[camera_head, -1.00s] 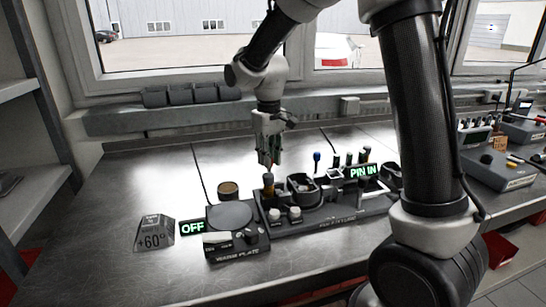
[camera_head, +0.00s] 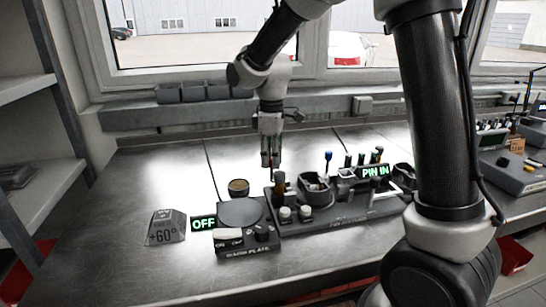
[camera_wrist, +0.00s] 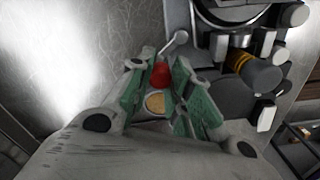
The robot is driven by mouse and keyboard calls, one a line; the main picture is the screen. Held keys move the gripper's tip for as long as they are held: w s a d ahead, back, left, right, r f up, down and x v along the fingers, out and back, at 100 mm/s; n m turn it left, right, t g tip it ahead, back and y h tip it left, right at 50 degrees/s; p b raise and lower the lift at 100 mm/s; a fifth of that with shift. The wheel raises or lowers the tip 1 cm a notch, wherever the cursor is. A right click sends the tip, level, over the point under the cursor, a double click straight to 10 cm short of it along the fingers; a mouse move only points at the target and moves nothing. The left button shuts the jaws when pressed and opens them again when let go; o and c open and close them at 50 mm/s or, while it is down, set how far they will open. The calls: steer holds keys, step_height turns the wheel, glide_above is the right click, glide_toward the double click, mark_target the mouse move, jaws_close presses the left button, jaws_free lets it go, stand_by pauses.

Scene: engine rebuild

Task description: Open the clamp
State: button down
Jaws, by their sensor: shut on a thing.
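The clamp's lever appears in the wrist view as a pale metal rod (camera_wrist: 174,44) with a red knob (camera_wrist: 160,76) at its near end. My gripper (camera_wrist: 158,88) has its green fingers on either side of the red knob, shut on it. A brass-coloured disc (camera_wrist: 155,103) shows below the knob between the fingers. In the head view my gripper (camera_head: 270,162) is above the bench, just behind the left end of the dark fixture (camera_head: 330,214). The knob is too small to make out there, and the clamp's jaw cannot be told apart.
An amber-banded dark cylinder (camera_wrist: 252,70) stands close right of the gripper. A warm plate (camera_head: 240,212) with an OFF sign (camera_head: 203,223) is left of the fixture. A PIN IN sign (camera_head: 375,171) stands at the fixture's back.

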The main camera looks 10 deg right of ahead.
steer(key=shift+n, duration=0.3)
steer(key=c, duration=1.3)
jaws_free()
step_height(320, 180, up, 12)
